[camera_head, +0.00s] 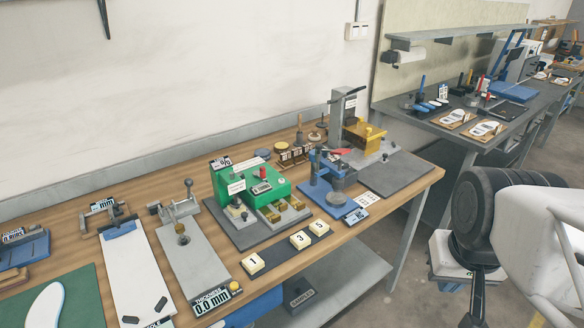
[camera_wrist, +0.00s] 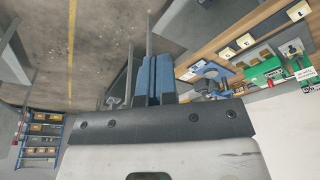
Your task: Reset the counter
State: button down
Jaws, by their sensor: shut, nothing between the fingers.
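A green machine (camera_head: 265,190) stands on a dark base on the wooden bench, in the middle of the head view. A small counter-like unit with a light window (camera_head: 261,188) sits on its front face; its digits are too small to read. The green machine also shows at the right of the wrist view (camera_wrist: 264,69), partly cut by the picture edge. My gripper (camera_wrist: 154,62) shows in the wrist view with its blue fingers together and empty. It is apart from the bench and the machine. I cannot make out its fingers in the head view.
Blocks numbered 1, 3 and 5 (camera_head: 299,239) lie in front of the machine. A blue press-like fixture (camera_head: 322,190) stands to its right, a grey thickness gauge (camera_head: 190,255) to its left.

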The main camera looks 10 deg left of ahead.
jog(key=shift+w, duration=0.1)
dwell(0.7)
jog(key=w+a+r+n+h, duration=0.25)
jog(key=w+n, duration=0.25)
jog(key=w, duration=0.9)
jog(key=n+t+h, duration=0.3)
jog(key=n+t, duration=0.2)
jog(key=n, duration=0.9)
send_over(282, 181)
notch_tip(282, 181, down, 9)
jog(key=shift+r, duration=0.15)
jog(key=shift+f, duration=4.35)
